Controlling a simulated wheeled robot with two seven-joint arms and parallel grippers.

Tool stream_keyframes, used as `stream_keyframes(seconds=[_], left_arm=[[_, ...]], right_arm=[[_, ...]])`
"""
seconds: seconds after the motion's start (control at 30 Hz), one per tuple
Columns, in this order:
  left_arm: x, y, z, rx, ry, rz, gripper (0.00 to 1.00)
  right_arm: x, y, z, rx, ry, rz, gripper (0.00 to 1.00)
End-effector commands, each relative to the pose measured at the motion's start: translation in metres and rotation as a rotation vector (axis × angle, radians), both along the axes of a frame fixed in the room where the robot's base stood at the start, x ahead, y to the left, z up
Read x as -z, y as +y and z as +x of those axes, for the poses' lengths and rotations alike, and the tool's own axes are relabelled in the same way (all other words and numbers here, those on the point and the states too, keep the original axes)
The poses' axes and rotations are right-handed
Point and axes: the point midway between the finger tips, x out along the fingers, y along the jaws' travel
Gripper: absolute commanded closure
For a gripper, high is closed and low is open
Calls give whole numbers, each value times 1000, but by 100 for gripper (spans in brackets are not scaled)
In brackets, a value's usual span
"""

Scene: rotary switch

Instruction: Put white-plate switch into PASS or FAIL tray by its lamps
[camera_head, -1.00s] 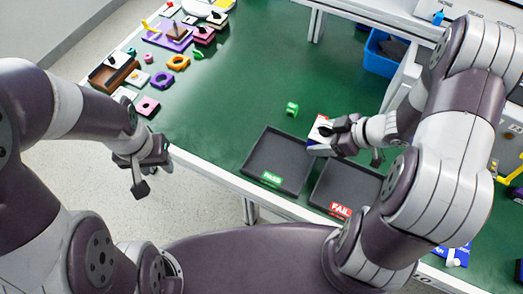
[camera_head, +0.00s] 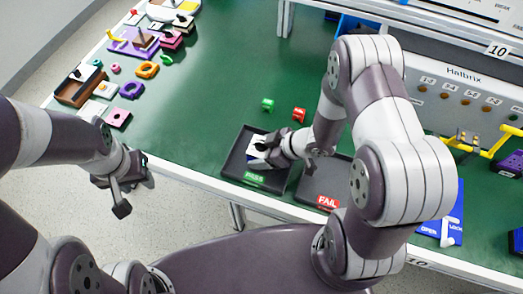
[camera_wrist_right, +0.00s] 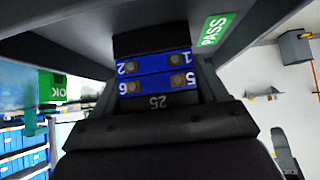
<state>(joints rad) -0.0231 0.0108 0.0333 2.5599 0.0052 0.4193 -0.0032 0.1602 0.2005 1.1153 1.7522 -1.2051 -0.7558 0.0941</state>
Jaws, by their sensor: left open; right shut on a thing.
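The white-plate switch (camera_head: 257,144) is held by my right gripper (camera_head: 268,149), over or inside the PASS tray (camera_head: 226,167). I cannot tell whether it touches the tray floor. In the right wrist view, the switch's blue body (camera_wrist_right: 155,72), with numbered terminals, sits at the gripper's jaws; its white plate is hidden there. A green PASS label (camera_wrist_right: 214,30) is close by. The FAIL tray (camera_head: 309,189) is empty where visible and partly behind my right arm. My left gripper (camera_head: 125,190) is open and empty, off the table's left front edge.
Several coloured parts fill the table's far left. A grey panel (camera_head: 460,97) is at right. The green table's middle (camera_head: 210,90) is clear.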

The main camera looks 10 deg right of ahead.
Motion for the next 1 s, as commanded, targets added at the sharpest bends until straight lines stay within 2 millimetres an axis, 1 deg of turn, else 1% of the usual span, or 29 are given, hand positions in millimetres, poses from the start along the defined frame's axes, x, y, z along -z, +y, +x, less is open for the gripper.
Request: stream_keyframes(seconds=[0.03,0.07,0.1,0.13,0.4,0.53,0.67,0.9,1.0], left_arm=[[2,0,0,0,0,0,56],[2,0,0,0,0,0,56],[1,0,0,0,0,0,56],[1,0,0,0,0,0,56],[1,0,0,0,0,0,56],[-3,0,0,0,0,0,56],[-8,0,0,0,0,0,56],[-22,0,0,0,0,0,56],[-26,0,0,0,0,0,56]], right_arm=[[3,0,0,0,0,0,64],[3,0,0,0,0,0,24],[2,0,0,0,0,0,11],[2,0,0,0,0,0,2],[1,0,0,0,0,0,2],[-6,-3,-1,2,-1,0,2],[-25,-18,-10,6,-2,0,2],[-66,-52,-33,4,-1,-1,2],[-78,-62,-41,4,0,0,2]])
